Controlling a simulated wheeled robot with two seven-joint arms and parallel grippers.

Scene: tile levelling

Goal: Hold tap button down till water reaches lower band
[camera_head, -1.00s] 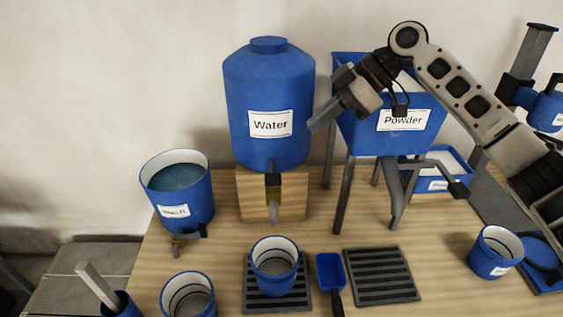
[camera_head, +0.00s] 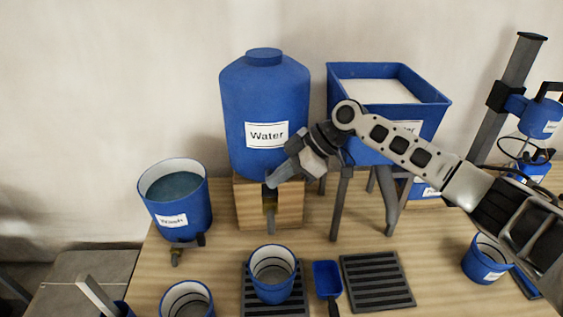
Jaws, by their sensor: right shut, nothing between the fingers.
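The blue water tank (camera_head: 265,95), labelled "Water", stands on a wooden block (camera_head: 292,205). Its tap (camera_head: 269,205) points down at the front of the block. Below the tap, a blue cup (camera_head: 272,284) with dark bands inside its white wall stands on a slotted grate (camera_head: 250,308). I cannot make out a water level in it. My right gripper (camera_head: 271,183) is shut and empty, its tip at the top of the tap, in front of the tank's base. Whether it touches the button is unclear. My left gripper is not in view.
A powder hopper (camera_head: 345,88) on legs stands behind my right arm. A wash bucket (camera_head: 195,215) stands at left, another cup (camera_head: 187,302) at front left. A blue scoop (camera_head: 327,276) lies beside an empty grate (camera_head: 377,282). A labelled cup (camera_head: 484,262) is at right.

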